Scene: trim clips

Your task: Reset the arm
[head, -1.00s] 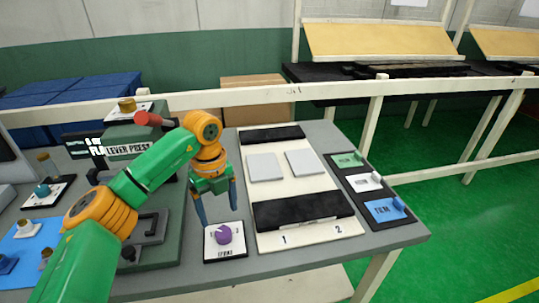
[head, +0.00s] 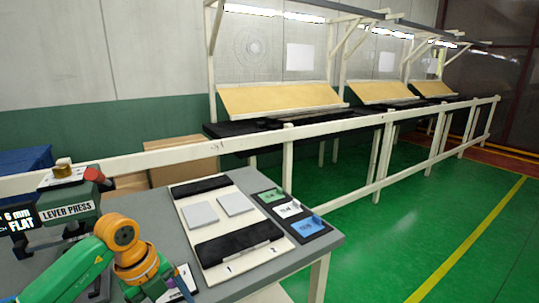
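My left arm, green with orange joints, comes in from the lower left in the head view. Its gripper (head: 170,289) is at the bottom edge, in front of the lever press (head: 67,210) and left of the board with black strips. My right gripper is not in view.
The cream board (head: 183,190) carries two grey plates (head: 236,204). A black tray (head: 315,236) with green, white and blue cards lies at the table's right edge. A white rail (head: 250,143) runs behind the table. Green floor is clear to the right.

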